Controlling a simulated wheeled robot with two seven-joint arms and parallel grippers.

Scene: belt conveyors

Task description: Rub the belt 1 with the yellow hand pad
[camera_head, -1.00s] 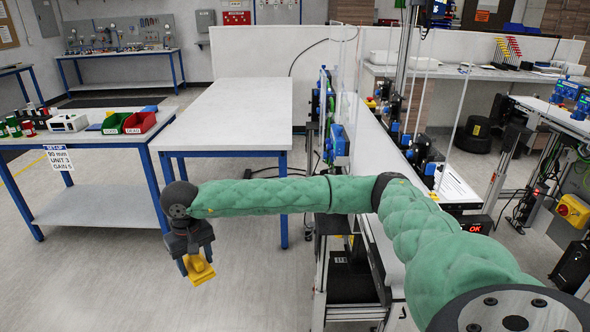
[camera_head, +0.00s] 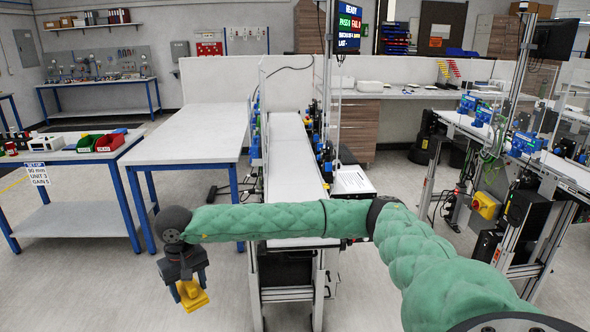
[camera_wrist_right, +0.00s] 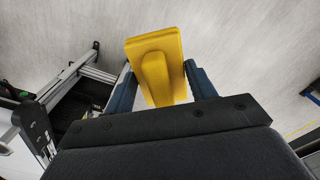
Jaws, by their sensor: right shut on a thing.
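My right gripper (camera_head: 188,283) is shut on the yellow hand pad (camera_head: 194,296), held over open floor at lower left. In the right wrist view the pad (camera_wrist_right: 155,62) sits between both fingers, its flat face turned away from the gripper. A conveyor with a pale belt (camera_head: 292,160) runs away from me in the middle of the head view; my arm crosses in front of its near end. Another conveyor (camera_head: 548,157) stands at the right. I cannot read which one is belt 1. The pad is apart from both belts. My left gripper is not in view.
A bare white table (camera_head: 190,135) with blue legs stands left of the middle conveyor. Further left, a bench holds green and red bins (camera_head: 110,142). Blue devices and posts line the middle conveyor's sides. A yellow box (camera_head: 486,206) hangs at the right conveyor. The floor between conveyors is partly free.

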